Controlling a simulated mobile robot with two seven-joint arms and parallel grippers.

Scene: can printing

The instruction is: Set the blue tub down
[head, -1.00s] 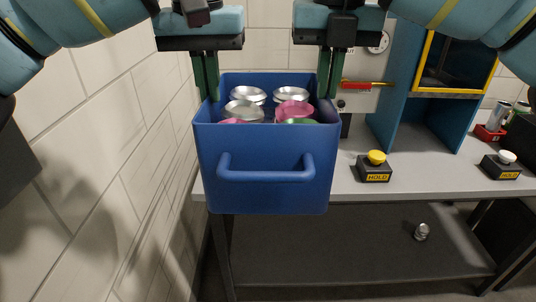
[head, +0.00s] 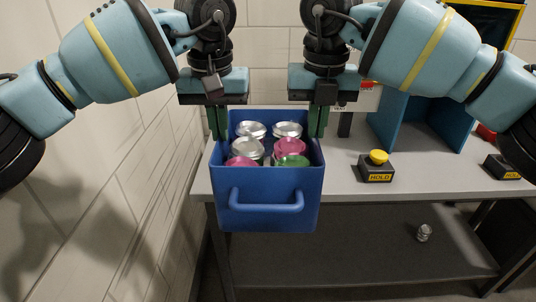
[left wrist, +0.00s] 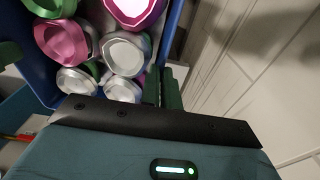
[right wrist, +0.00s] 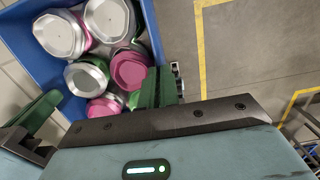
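The blue tub (head: 266,213) is upright at the left end of the grey worktable, its front overlapping the table's front edge in the head view. I cannot tell whether its base touches the tabletop. It holds several silver, pink and green cans (head: 287,130), also seen in the left wrist view (left wrist: 125,52) and right wrist view (right wrist: 60,35). My left gripper (head: 219,122) is closed on the tub's left wall. My right gripper (head: 317,120) is closed on its right wall. The wall between the fingers is mostly hidden in both wrist views.
The grey worktable (head: 345,178) has free room right of the tub. A black box with a yellow button (head: 377,168) stands there, with another hold box (head: 503,167) further right. A tiled wall is close on the left. A can (head: 424,232) stands on the lower shelf.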

